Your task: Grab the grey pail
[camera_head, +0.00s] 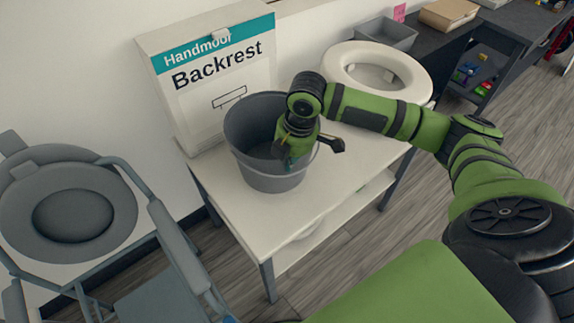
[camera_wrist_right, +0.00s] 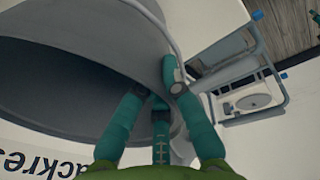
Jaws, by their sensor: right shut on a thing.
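The grey pail (camera_head: 268,177) stands upright on the white table, in front of a white box. My right gripper (camera_head: 290,160) reaches down over the pail's near right rim in the head view. In the right wrist view the pail (camera_wrist_right: 75,85) fills the left and middle, and my teal fingers (camera_wrist_right: 160,95) straddle its rim, some inside and one outside. The right gripper is shut on the pail's wall. The lower fingers are partly hidden in the head view. My left gripper is not in view.
The Backrest box (camera_head: 215,80) stands close behind the pail on the white table (camera_head: 262,222). A white toilet seat (camera_head: 377,70) and a grey bin (camera_head: 386,34) lie to the right. A grey commode chair (camera_head: 75,205) stands left of the table.

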